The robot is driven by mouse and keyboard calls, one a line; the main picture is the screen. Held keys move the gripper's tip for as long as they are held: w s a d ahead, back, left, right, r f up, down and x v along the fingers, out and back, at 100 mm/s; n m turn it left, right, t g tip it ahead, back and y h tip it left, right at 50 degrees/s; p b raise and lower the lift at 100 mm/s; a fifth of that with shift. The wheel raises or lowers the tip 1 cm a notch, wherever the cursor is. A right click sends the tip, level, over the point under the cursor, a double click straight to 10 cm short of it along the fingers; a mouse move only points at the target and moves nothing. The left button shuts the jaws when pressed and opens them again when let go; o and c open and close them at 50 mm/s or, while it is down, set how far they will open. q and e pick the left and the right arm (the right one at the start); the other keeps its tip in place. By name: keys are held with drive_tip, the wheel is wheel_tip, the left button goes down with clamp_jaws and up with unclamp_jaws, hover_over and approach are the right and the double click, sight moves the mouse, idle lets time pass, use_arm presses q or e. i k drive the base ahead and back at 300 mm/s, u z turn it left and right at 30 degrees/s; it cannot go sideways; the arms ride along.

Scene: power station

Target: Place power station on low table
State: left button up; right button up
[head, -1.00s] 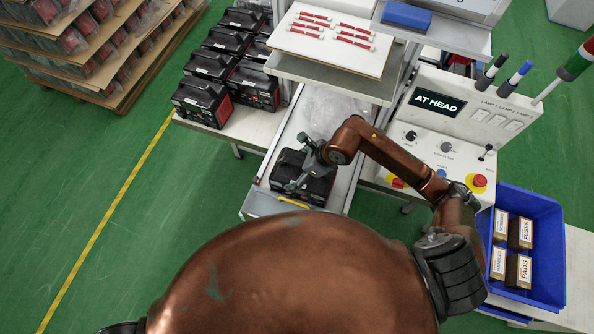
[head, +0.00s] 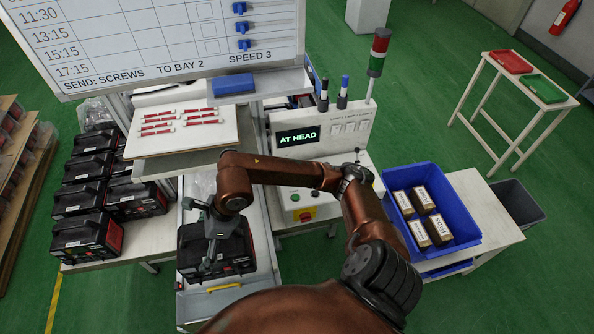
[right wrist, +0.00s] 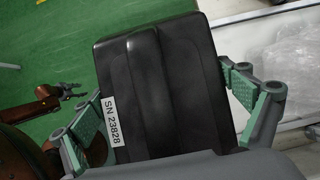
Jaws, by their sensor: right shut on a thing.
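A black power station (head: 240,258) with red at its side is at the front end of a long pale bay (head: 262,270). My right gripper (head: 212,236) is over it and shut on it. In the right wrist view, green-padded fingers press both sides of the power station (right wrist: 160,90), which carries a label "SN 23828". I cannot tell whether its underside touches the bay. A low white table (head: 140,249) at the left carries several similar power stations (head: 85,240). My left gripper (right wrist: 76,92) shows small in the right wrist view, open and empty, over green floor.
A raised white board (head: 190,147) with red sticks stands behind the bay. A console (head: 322,135) reads "AT HEAD". A blue bin (head: 440,190) with several boxes stands right. A stacked pallet (head: 20,150) is far left. Green floor is clear at front left.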

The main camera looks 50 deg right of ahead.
sight(473, 207)
drive_tip(key=k, duration=1.4)
